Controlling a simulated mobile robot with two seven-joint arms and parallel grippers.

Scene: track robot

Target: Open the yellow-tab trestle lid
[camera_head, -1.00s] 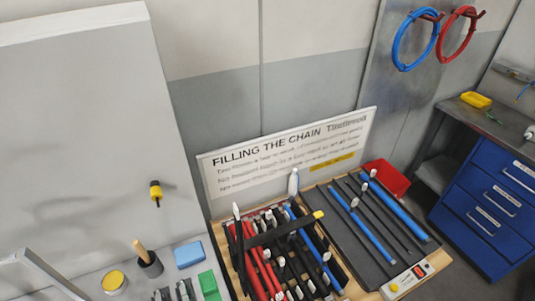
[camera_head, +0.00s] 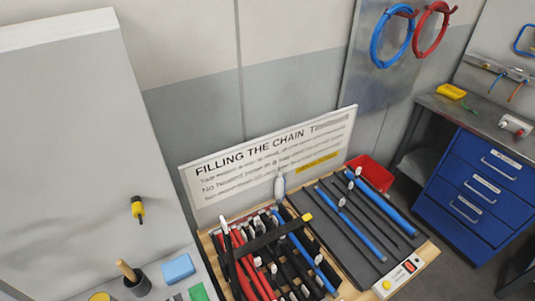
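A black bar with a yellow tab (camera_head: 306,217) at its right end lies across the tray of red and black rods in the lower middle of the head view. The bar (camera_head: 268,238) appears to be the trestle lid, and it lies down over the rods. White-tipped rods stick out around it. Neither of my grippers is in view, and nothing of mine touches the bar.
A dark panel with blue rods (camera_head: 345,222) lies right of the tray. A small control box (camera_head: 400,276) sits at its front. A white sign (camera_head: 268,165) stands behind. A blue block (camera_head: 178,268) and dark cup (camera_head: 138,283) lie left. A blue drawer cabinet (camera_head: 476,190) stands right.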

